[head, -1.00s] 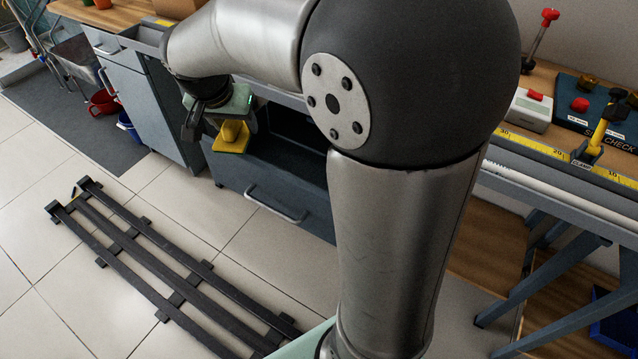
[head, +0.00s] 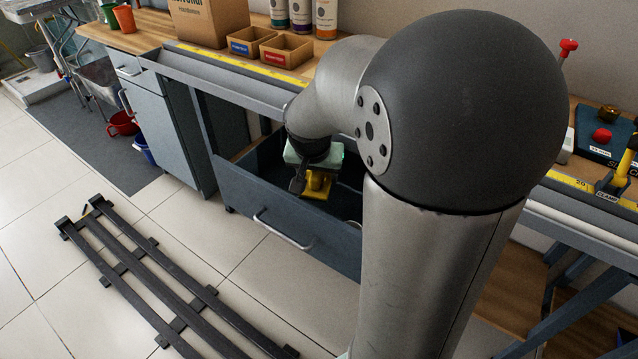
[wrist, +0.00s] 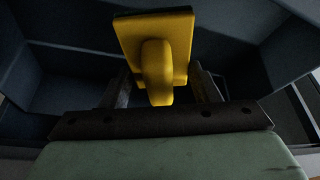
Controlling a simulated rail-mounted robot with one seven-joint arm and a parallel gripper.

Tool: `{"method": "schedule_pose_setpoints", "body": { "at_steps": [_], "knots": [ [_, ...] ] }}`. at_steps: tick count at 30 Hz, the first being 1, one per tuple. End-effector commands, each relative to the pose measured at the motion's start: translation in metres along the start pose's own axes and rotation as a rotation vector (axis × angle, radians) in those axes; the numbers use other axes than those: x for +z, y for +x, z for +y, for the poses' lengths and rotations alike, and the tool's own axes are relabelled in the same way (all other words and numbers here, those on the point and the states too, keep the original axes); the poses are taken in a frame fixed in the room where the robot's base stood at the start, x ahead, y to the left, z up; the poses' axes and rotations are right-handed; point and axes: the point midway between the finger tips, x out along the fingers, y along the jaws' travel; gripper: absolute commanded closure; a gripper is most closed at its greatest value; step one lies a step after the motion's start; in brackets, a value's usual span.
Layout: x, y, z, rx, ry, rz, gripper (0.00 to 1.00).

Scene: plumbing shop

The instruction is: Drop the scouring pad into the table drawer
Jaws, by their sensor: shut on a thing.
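The yellow scouring pad (head: 318,182) has a flat block and a raised grip. It also shows in the wrist view (wrist: 155,38), where its grip sits between the two fingers. My gripper (head: 311,182) is shut on that grip. The table drawer (head: 285,216) is pulled open, a blue-grey box with a silver bar handle. My gripper and the pad are over the drawer's opening, behind its front panel. In the wrist view dark drawer walls (wrist: 60,75) surround the pad. I cannot tell how far the pad is above the drawer floor. My arm hides the drawer's right part.
The workbench edge with a yellow measuring strip (head: 235,62) runs above the drawer. Small open boxes (head: 285,50), bottles and a carton stand on it. A blue-grey cabinet (head: 165,125) is at left. A dark slatted rack (head: 150,265) lies on the floor in front.

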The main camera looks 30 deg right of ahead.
Motion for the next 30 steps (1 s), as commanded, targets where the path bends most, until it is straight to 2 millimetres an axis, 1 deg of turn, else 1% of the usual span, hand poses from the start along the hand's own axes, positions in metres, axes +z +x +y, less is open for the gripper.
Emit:
{"method": "schedule_pose_setpoints", "body": {
  "at_steps": [1, 3, 6, 14, 27, 30],
  "knots": [
    [0.002, 0.008, 0.005, 0.002, 0.002, -0.003, 0.67],
    [0.008, 0.02, 0.003, 0.002, 0.0, -0.004, 0.67],
    [0.012, 0.031, 0.003, 0.002, 0.0, -0.002, 0.67],
    [0.012, 0.031, 0.003, 0.0, 0.001, 0.0, 0.67],
    [0.017, 0.043, 0.002, 0.0, 0.0, 0.0, 0.67],
    [0.017, 0.043, 0.002, 0.0, 0.0, 0.0, 0.67]
  ]
}}
